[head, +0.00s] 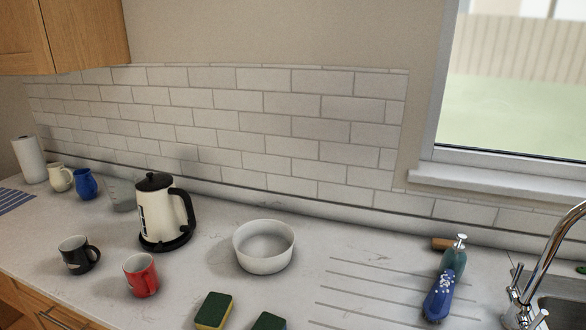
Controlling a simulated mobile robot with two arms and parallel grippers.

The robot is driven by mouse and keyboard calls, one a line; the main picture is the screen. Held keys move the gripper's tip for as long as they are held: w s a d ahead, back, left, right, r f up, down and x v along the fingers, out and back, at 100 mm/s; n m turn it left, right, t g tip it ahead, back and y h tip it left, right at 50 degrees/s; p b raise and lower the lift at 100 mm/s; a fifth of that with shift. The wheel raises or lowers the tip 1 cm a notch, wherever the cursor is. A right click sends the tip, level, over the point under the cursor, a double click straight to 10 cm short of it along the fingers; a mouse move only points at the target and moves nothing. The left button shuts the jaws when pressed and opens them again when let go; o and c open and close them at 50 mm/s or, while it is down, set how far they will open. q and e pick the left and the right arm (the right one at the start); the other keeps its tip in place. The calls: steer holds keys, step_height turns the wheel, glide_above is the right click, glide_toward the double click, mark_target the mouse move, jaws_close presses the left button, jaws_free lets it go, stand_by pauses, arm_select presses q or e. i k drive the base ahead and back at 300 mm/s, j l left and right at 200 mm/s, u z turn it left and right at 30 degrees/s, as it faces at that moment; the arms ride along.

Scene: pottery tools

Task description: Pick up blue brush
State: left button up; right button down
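A blue item with white marks on its upper part (439,296), likely the blue brush, is on the counter at the lower right, left of the sink. It slants, with its lower end toward the front. A teal soap dispenser (455,256) with a pale pump top stands just behind it, and the two overlap in view. I cannot tell whether they touch. Neither of my grippers is in view.
A brown wooden piece (441,244) lies behind the dispenser. The sink tap (543,265) rises at the right. A white bowl (264,246), kettle (160,212), red mug (141,275), black mug (77,254) and sponges (214,311) are left. Grooved counter (365,285) between bowl and brush is clear.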

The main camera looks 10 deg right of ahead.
mark_target(437, 305)
steer(key=z, duration=1.35)
